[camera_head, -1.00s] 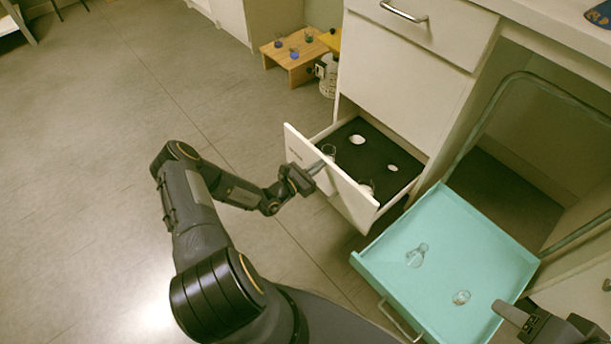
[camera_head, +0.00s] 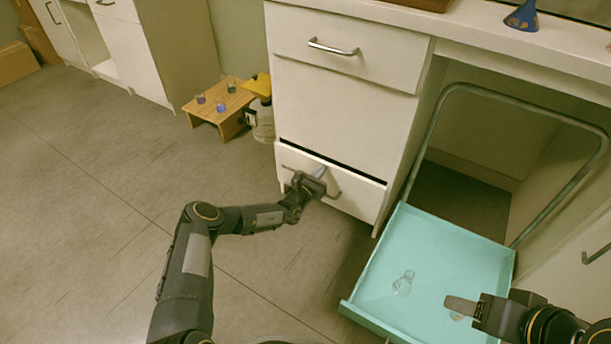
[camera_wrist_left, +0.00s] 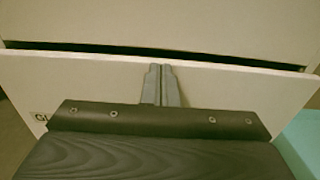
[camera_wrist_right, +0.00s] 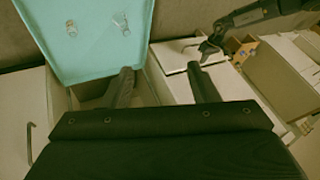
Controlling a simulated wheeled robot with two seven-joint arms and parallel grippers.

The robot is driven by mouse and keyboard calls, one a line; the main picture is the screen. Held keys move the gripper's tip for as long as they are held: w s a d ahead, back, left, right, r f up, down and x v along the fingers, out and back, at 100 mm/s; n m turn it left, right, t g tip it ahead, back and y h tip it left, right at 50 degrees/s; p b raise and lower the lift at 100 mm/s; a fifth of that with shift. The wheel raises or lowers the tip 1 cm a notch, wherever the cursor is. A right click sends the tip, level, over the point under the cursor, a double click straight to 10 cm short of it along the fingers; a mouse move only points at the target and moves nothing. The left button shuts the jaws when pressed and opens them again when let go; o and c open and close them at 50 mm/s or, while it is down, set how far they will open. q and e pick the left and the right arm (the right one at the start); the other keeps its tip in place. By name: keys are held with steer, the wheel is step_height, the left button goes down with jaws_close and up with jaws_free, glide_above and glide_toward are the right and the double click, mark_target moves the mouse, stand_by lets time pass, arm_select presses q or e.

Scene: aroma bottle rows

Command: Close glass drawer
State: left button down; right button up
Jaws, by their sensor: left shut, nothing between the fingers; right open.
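The glass drawer (camera_head: 358,200) is the low white drawer of the cabinet. It is almost shut, with a narrow dark gap along its top edge. In the left wrist view its front panel (camera_wrist_left: 240,92) fills the middle, with part of a label at the left. My left gripper (camera_head: 320,172) is shut and empty, its fingertips at the upper part of the drawer front. The drawer's inside is hidden. My right gripper (camera_wrist_right: 163,75) is open and empty, over the teal cart tray (camera_head: 390,260) in the head view.
A clear flask (camera_head: 403,284) lies on the teal tray; another glass piece (camera_head: 457,316) is partly hidden by my right gripper. The floor at left is clear.

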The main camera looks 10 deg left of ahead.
arm_select(q)
steer(key=shift+w+d+r, duration=0.15)
steer(key=shift+w+r, duration=0.1)
steer(key=shift+w, duration=0.55)
arm_select(e)
steer(key=shift+w+a+r, duration=0.1)
steer(key=shift+w+a, duration=0.15)
steer(key=shift+w, duration=0.2)
arm_select(q)
steer(key=shift+w+r, duration=0.1)
steer(key=p+v, duration=0.5)
steer(key=v, duration=0.9)
steer(key=shift+s+f+p, duration=0.3)
steer(key=shift+p, duration=0.1)
arm_select(e)
steer(key=v, duration=0.6)
steer(key=shift+r, duration=0.35)
